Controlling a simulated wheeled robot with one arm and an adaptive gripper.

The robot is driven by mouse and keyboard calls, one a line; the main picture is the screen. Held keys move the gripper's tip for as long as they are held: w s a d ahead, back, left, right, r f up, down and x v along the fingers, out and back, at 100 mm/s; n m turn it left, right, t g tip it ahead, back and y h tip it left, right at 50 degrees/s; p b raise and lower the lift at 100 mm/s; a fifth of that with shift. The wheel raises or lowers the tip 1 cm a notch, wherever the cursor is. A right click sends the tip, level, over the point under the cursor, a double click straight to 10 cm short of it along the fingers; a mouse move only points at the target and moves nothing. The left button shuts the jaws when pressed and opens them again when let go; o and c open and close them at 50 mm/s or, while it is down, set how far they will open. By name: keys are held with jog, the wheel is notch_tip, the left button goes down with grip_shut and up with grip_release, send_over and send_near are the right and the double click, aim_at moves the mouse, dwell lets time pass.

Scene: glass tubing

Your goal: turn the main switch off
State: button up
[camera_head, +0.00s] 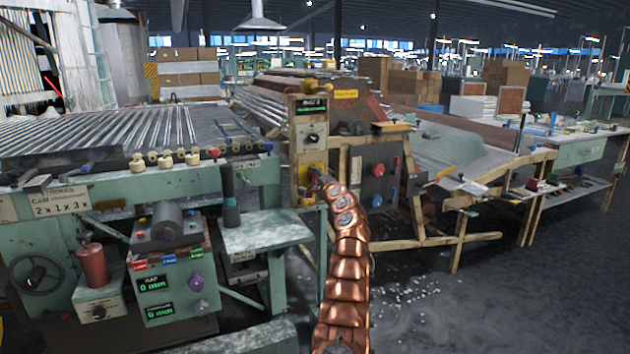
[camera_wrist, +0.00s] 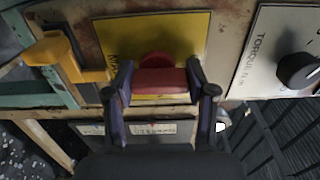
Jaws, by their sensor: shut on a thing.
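The main switch (camera_wrist: 160,82) is a red knob with a bar-shaped handle on a yellow plate (camera_wrist: 185,45) in the wrist view. My gripper (camera_wrist: 158,92) has one dark finger on each side of the red handle and is shut on it. The handle lies level across the wrist picture.
A panel marked "TORQUE" with a black dial (camera_wrist: 298,70) sits right of the switch in the wrist view. A yellow handle-like part (camera_wrist: 62,55) stands close on the left. In the head view, a dark panel (camera_head: 378,178) with red and blue knobs is right of the post.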

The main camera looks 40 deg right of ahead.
dwell(0.5)
jog(key=o, duration=1.2)
jog(key=shift+c, duration=0.2)
jog(key=shift+s+f, duration=0.1)
jog(key=shift+s, duration=0.15)
